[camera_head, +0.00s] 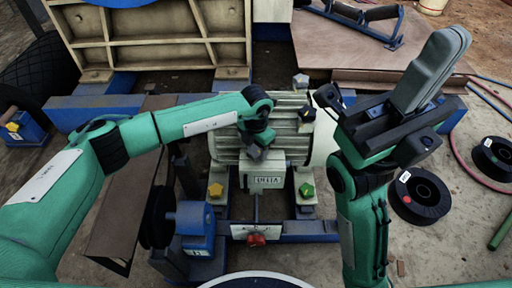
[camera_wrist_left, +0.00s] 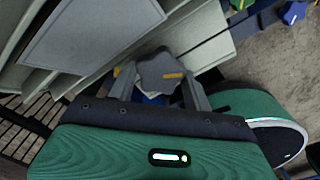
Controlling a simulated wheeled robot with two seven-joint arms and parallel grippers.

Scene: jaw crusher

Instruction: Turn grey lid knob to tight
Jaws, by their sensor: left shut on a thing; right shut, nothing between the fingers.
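The grey lid knob (camera_wrist_left: 158,72) is a dark grey star-shaped knob with a yellow mark pointing right in the left wrist view. It sits between the two fingers of my left gripper (camera_wrist_left: 160,82), which is shut on it. In the head view the same grey knob (camera_head: 253,153) is small and partly hidden under my left gripper (camera_head: 255,143), on the pale ribbed motor housing (camera_head: 228,148). My right gripper (camera_head: 452,45) is shut and empty, raised to the right of the housing with its long grey fingers pointing up. Tight markings are not readable.
A yellow knob (camera_head: 215,190), green knob (camera_head: 306,190) and red knob (camera_head: 257,239) are below. Black cable spools (camera_head: 420,194) lie on the ground at right. A pale ribbed panel (camera_head: 150,45) stands behind.

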